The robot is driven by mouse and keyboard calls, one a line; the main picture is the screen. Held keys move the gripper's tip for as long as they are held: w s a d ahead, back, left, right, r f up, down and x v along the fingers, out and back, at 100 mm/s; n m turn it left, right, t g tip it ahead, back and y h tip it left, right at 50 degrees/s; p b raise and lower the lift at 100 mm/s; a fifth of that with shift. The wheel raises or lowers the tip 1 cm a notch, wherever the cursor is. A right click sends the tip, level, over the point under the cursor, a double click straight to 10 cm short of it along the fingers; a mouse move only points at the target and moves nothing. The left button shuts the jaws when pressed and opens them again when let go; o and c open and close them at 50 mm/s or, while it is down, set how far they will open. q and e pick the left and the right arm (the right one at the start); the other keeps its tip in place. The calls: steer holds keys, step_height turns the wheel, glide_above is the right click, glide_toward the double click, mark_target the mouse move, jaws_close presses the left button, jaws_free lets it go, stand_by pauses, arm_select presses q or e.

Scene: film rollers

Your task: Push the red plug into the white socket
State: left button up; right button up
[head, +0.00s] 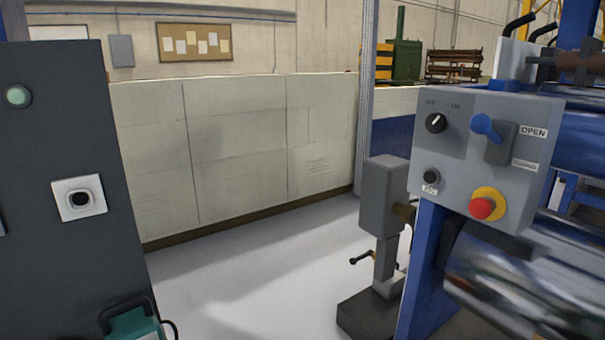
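A white square socket (79,198) with a round dark opening is on the face of the dark grey cabinet (60,130) at the left. The opening looks empty. I see no red plug in this view. The only red part that shows is a round button on a yellow ring on the control box at the right. Neither of my grippers is in view.
A teal case (134,327) with a black handle and cable stands at the cabinet's foot. A grey control box (470,185) and shiny rollers (520,280) are at the right. A grey stand (383,220) is beside them. Pale floor (255,285) lies clear between.

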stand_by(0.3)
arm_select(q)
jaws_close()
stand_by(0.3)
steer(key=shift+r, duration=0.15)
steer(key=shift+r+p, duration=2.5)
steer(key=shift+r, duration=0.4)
